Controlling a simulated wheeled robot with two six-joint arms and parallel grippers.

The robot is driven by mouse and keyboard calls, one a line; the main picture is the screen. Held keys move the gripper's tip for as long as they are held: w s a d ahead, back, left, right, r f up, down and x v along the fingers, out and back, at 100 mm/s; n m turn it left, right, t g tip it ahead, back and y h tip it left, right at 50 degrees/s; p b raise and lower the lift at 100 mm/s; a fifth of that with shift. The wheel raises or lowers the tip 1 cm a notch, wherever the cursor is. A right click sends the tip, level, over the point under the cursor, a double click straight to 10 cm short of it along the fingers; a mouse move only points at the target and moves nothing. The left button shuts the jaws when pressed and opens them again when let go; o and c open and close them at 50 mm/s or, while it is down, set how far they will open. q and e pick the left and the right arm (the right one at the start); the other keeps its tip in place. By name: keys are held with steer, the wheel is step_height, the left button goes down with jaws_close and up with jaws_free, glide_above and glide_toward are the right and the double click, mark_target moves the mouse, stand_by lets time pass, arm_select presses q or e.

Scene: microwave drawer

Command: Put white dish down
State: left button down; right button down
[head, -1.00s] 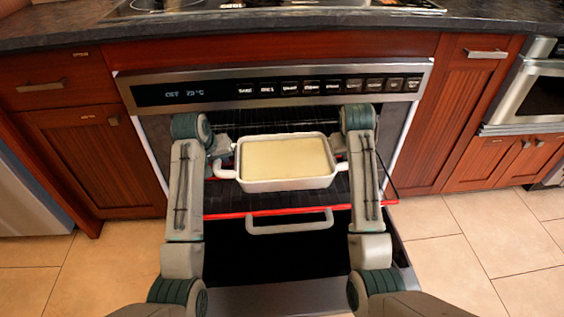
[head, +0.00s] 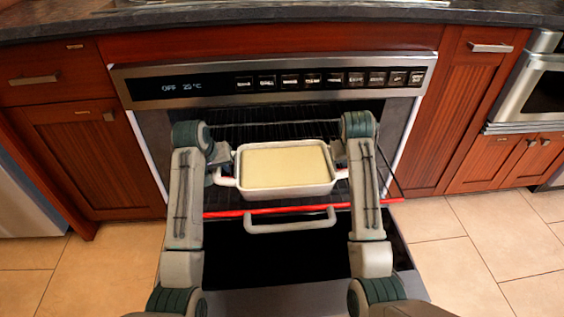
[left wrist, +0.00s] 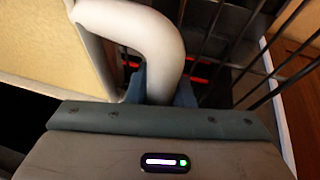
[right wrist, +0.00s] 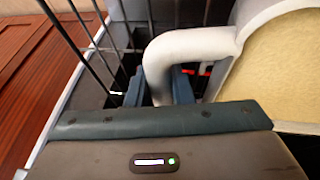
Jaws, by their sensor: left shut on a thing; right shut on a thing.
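The white dish (head: 288,191) is rectangular, with a loop handle at each end and a flat pale-yellow filling. It is level over the front part of the oven rack (head: 265,132). I cannot tell whether its base touches the rack. My left gripper (head: 217,172) is shut on the left handle, which shows large in the left wrist view (left wrist: 150,35). My right gripper (head: 342,165) is shut on the right handle, which also shows in the right wrist view (right wrist: 190,45). The arms partly hide both grippers in the head view.
The oven's door (head: 290,300) is folded down in front. A red bar (head: 220,214) runs along the rack's front edge, with a pale handle (head: 290,226) in front of it. The control panel (head: 215,85) is just above the opening. Wooden cabinets (head: 85,150) flank the oven.

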arm_select(q)
steer(key=c, duration=1.3)
jaws_free()
steer(key=shift+s+r, duration=0.1)
arm_select(e)
steer(key=c, duration=1.3)
jaws_free()
steer(key=shift+s+r, duration=0.1)
arm_select(q)
steer(key=v, duration=0.7)
steer(key=shift+r, duration=0.15)
arm_select(e)
steer(key=shift+r, duration=0.15)
arm_select(q)
steer(key=shift+s, duration=0.1)
arm_select(e)
steer(key=v, duration=0.7)
steer(key=shift+s, duration=0.1)
arm_select(q)
steer(key=shift+a, duration=0.1)
